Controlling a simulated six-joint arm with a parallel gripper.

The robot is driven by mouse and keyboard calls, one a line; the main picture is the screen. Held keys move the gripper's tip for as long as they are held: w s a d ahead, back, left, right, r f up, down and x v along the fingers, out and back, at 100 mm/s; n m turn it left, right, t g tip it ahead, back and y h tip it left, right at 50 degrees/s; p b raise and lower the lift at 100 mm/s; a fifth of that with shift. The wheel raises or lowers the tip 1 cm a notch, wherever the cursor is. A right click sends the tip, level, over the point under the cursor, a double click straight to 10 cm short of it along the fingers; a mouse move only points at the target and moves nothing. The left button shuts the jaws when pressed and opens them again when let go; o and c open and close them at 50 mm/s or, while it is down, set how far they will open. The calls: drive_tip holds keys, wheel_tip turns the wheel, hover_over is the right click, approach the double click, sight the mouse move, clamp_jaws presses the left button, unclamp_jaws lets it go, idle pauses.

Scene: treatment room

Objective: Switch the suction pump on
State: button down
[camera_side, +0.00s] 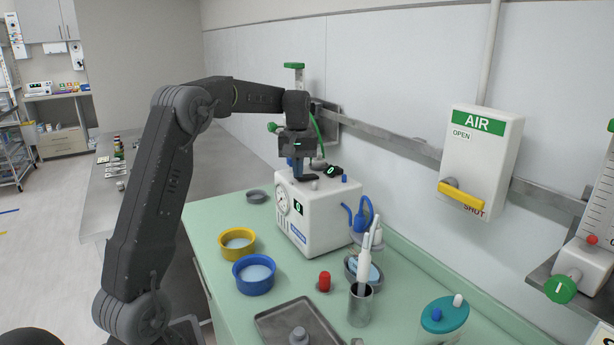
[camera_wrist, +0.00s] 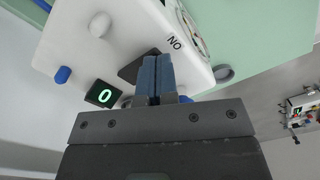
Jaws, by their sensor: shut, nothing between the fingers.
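The suction pump (camera_side: 318,218) is a white box with a round gauge (camera_side: 283,202) on its side, standing on the green worktop. Its top also shows in the wrist view (camera_wrist: 75,45). A dark flat switch (camera_wrist: 134,70) lies on that top, with the letters "ON" (camera_wrist: 174,42) printed nearby. A black block with a green-white "0" (camera_wrist: 104,94) sits beside it. My gripper (camera_wrist: 157,62) has its blue fingers shut and empty, pointing down at the switch. The fingertips cover part of the switch; I cannot tell whether they touch it. The side view shows my gripper (camera_side: 298,175) low over the pump top.
Yellow (camera_side: 237,256) and blue (camera_side: 254,286) bowls stand left of the pump. A red knob (camera_side: 324,281), a metal cup (camera_side: 360,305) with handpieces and a metal tray (camera_side: 275,322) are in front. A wall-mounted AIR box (camera_side: 478,150) with a yellow lever hangs at right.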

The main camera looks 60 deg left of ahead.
drive_tip(key=shift+f, duration=0.25)
drive_tip(key=shift+r, duration=3.55)
drive_tip(key=s+d+r+m+t, duration=0.1)
drive_tip(key=s+d+r+m, duration=0.2)
drive_tip(key=d, duration=0.6)
drive_tip(key=s+d+m+t, duration=0.1)
drive_tip(key=s+d+m, duration=0.25)
drive_tip(key=d, duration=0.55)
drive_tip(key=s+d+f+m+t, duration=0.1)
drive_tip(key=s+d+f+m, duration=0.1)
drive_tip(key=s+d+f, duration=0.2)
drive_tip(key=s+d+f+m+t, duration=0.2)
drive_tip(key=s+d, duration=0.5)
drive_tip(key=s, duration=0.4)
wheel_tip(320, 180, down, 2)
drive_tip(key=shift+s+d+f+m+t, duration=0.15)
drive_tip(key=shift+s+d+m+t, duration=0.2)
drive_tip(key=shift+m, duration=0.4)
